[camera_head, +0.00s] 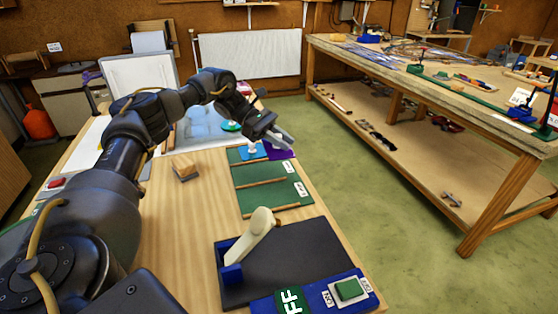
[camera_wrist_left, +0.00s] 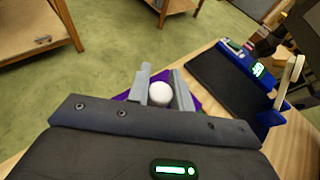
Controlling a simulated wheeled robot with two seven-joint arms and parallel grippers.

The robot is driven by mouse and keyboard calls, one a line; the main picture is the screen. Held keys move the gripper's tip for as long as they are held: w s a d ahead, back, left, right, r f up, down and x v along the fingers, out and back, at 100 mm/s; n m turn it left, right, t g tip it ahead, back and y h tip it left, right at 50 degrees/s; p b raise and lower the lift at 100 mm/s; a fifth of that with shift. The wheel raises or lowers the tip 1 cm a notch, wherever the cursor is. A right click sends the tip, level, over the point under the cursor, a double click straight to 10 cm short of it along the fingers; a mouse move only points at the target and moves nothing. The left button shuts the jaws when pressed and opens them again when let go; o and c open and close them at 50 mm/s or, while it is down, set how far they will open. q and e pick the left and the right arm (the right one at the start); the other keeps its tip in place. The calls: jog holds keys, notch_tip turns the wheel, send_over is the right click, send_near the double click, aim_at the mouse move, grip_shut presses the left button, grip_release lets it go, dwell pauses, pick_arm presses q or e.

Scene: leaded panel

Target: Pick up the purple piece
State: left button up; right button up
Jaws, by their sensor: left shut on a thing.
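The purple piece (camera_head: 281,154) is a flat piece at the far end of the green rack (camera_head: 262,201) in the head view. In the left wrist view the purple piece (camera_wrist_left: 195,101) shows around and beneath my fingers. A white round knob (camera_wrist_left: 160,94) stands up from it between the two fingers. My left gripper (camera_head: 284,140) is shut on this knob, and it also shows in the left wrist view (camera_wrist_left: 161,90). The fingers hide part of the piece. I cannot tell whether it is clear of the rack. My right gripper is in neither view.
A blue piece with a white knob (camera_head: 252,150) lies just left of the purple one. A wooden block (camera_head: 184,168) sits left of the rack. A dark plate with a cream lever (camera_head: 258,231) is nearer. A large workbench (camera_head: 400,64) stands right, across green floor.

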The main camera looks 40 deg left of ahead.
pick_arm(q)
jog(key=shift+w+a+r, duration=0.3)
jog(key=shift+w+r, duration=0.2)
jog(key=shift+w, duration=0.5)
jog(key=shift+w+a+r, duration=0.25)
jog(key=shift+w, duration=0.05)
jog(key=shift+w+a+r, duration=0.15)
jog(key=shift+w+r, duration=0.05)
jog(key=shift+w+a+r, duration=0.15)
jog(key=shift+w+a, duration=0.1)
jog(key=shift+w, duration=0.2)
jog(key=shift+w+a+r, duration=0.15)
jog(key=shift+w+a, duration=0.05)
jog(key=shift+w, duration=0.2)
jog(key=shift+w+a+r, duration=0.15)
jog(key=shift+r, duration=0.15)
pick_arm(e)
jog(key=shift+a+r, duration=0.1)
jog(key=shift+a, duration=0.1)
